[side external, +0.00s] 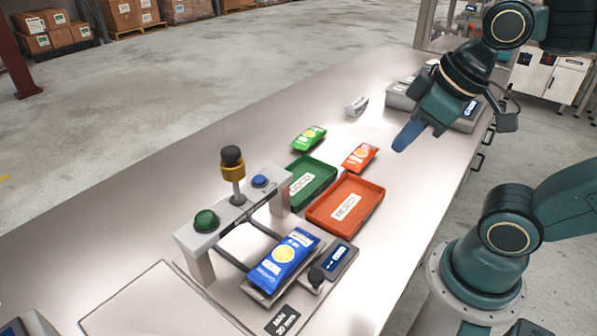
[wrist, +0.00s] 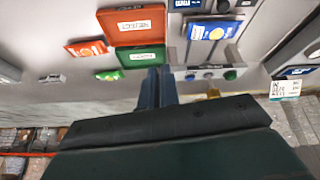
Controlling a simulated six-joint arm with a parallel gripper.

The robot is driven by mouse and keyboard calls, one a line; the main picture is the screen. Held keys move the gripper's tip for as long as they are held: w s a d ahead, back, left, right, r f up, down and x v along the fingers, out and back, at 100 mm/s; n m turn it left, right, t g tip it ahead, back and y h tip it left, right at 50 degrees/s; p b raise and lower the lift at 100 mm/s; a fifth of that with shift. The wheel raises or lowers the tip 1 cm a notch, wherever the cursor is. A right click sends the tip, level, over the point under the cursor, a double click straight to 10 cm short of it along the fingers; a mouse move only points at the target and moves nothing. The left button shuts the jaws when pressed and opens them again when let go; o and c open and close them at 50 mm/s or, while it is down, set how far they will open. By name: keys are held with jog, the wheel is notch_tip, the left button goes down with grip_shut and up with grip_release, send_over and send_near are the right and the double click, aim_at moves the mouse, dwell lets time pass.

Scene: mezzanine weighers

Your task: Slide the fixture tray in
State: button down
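The fixture tray (side external: 258,293) is a grey plate bearing a blue pouch (side external: 285,258). It sits on two dark rails in front of the grey press frame (side external: 197,262), out from under its crossbar. My gripper (side external: 403,140) is high over the bench, behind and right of the bins, well away from the tray. Its blue fingers (wrist: 158,86) look closed together, with nothing between them.
A green GOOD bin (side external: 331,172) and an orange REJECT bin (side external: 372,190) lie between my gripper and the tray. Green (side external: 309,138) and orange (side external: 360,157) pouches lie behind them. A small display unit (side external: 341,259) stands beside the tray.

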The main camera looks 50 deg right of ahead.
jog(key=w+a+f+n+g, duration=0.1)
jog(key=a+f+n+g, duration=0.3)
jog(key=a+n, duration=0.4)
jog(key=w+a+f+n+g, duration=0.1)
jog(key=a+f+n+g, duration=0.3)
jog(key=n, duration=1.9)
jog(key=a+f, duration=0.3)
jog(key=a, duration=0.1)
jog(key=shift+a+g+y, duration=0.3)
jog(key=shift+a+g, duration=0.05)
jog(key=shift+g, duration=0.05)
jog(key=shift+f, duration=0.2)
jog(key=x, duration=0.9)
jog(key=shift+s+f, duration=0.1)
jog(key=shift+f, duration=0.1)
jog(key=shift+w+f, duration=0.15)
jog(key=shift+w, duration=0.15)
jog(key=shift+w+d, duration=0.25)
jog(key=shift+w, duration=0.55)
jog(key=shift+w+d, duration=0.25)
jog(key=shift+w, duration=0.6)
